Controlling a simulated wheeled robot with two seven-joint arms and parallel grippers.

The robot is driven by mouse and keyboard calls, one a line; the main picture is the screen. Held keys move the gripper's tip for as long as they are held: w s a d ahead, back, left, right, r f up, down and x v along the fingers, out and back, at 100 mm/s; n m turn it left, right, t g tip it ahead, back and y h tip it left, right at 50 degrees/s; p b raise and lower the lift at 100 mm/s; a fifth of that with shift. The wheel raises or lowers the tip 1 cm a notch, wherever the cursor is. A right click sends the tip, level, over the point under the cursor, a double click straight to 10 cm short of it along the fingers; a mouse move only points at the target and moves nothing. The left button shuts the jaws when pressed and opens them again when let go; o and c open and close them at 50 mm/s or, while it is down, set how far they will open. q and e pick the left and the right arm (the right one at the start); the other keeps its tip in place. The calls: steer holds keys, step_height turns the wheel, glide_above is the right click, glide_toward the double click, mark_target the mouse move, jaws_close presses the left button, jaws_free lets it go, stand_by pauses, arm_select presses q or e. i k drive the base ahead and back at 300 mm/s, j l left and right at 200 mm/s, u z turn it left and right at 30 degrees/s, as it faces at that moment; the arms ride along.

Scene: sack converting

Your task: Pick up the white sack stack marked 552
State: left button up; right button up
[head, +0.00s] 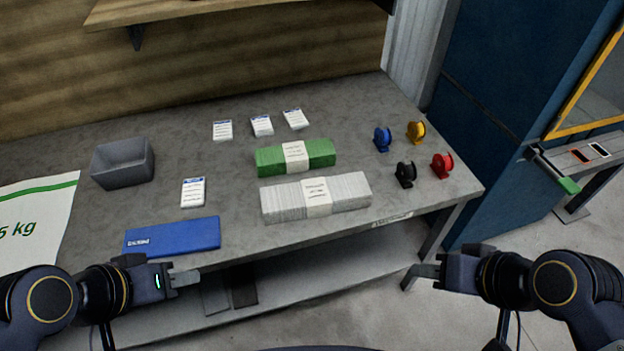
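A white sack stack (347,191) lies near the front edge of the grey table, with a pale paper band around its middle. The print on the band is too small to read, so I cannot confirm the number 552. My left gripper (186,278) is in front of the table edge, below and left of the stack. My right gripper (424,272) is in front of the table, below and right of the stack. Both are apart from the stack and hold nothing visible. The spacing of their fingers cannot be made out.
A green banded stack (322,153) lies just behind the white one. A blue folded sack (173,237), a grey bin (123,162) and small white label packs stand left and behind. Several coloured spools, including a black one (405,174), stand to the right. The table (245,226) has a lower shelf.

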mark_target(322, 196)
steer(key=u, duration=0.5)
steer(key=l+u, duration=0.25)
steer(key=u, duration=0.2)
steer(key=l+u, duration=0.3)
steer(key=u, duration=0.15)
steer(key=k+l+u, duration=0.1)
steer(key=l+u, duration=0.15)
steer(key=u, duration=0.2)
steer(key=k+l+u, duration=0.15)
steer(key=l, duration=0.3)
steer(key=k+l+u, duration=0.1)
steer(key=k+l, duration=0.15)
steer(key=l, duration=0.15)
steer(key=k+l+u, duration=0.15)
steer(key=l, duration=0.25)
steer(key=k, duration=0.1)
